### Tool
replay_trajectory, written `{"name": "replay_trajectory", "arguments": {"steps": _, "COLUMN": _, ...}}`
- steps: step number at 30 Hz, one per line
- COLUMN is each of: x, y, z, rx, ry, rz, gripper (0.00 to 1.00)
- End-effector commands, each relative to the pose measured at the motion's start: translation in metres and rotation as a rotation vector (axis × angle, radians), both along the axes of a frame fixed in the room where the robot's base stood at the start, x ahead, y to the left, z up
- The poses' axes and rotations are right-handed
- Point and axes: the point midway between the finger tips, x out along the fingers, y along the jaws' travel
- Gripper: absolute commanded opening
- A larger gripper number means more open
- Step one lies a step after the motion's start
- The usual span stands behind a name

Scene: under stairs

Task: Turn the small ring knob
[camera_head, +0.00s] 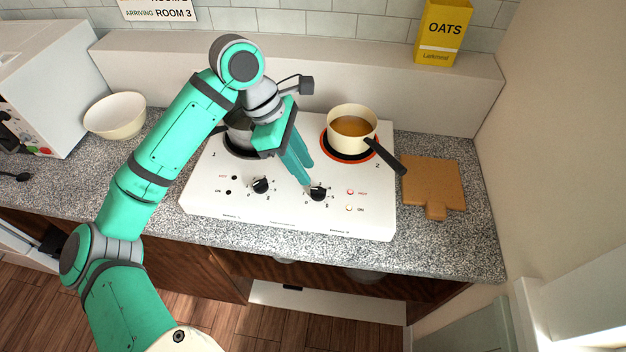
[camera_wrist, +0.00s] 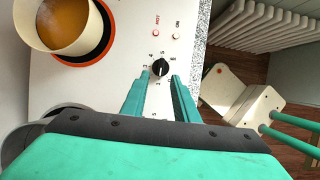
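A white two-ring hob (camera_head: 220,199) has two black knobs on its front panel. The right knob (camera_head: 317,193) is by ring 2, and the left knob (camera_head: 260,185) is by ring 1. The pictures do not show clearly which ring is the small one. My gripper (camera_head: 305,175) points down at the right knob. In the wrist view my gripper (camera_wrist: 160,85) is open, its fingers apart, with the right knob (camera_wrist: 160,67) just beyond and between the tips. I cannot tell whether a finger touches it. Nothing is held.
A cream pan (camera_head: 353,122) of amber liquid stands on glowing ring 2, its dark handle (camera_head: 386,157) reaching front right. The two lamps (camera_head: 350,192) beside the right knob look lit. A grey pot (camera_wrist: 14,143) stands left of my gripper. A board (camera_head: 433,183) lies right.

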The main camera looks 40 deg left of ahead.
Motion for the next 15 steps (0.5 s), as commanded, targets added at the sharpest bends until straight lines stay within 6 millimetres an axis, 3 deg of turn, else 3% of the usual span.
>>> {"name": "replay_trajectory", "arguments": {"steps": 7, "x": 0.008, "y": -0.015, "z": -0.037, "rx": -0.002, "ry": 0.0, "rz": -0.003, "gripper": 0.27}}
{"name": "replay_trajectory", "arguments": {"steps": 15, "x": 0.013, "y": -0.022, "z": -0.053, "rx": 0.0, "ry": -0.001, "rz": -0.005, "gripper": 0.27}}
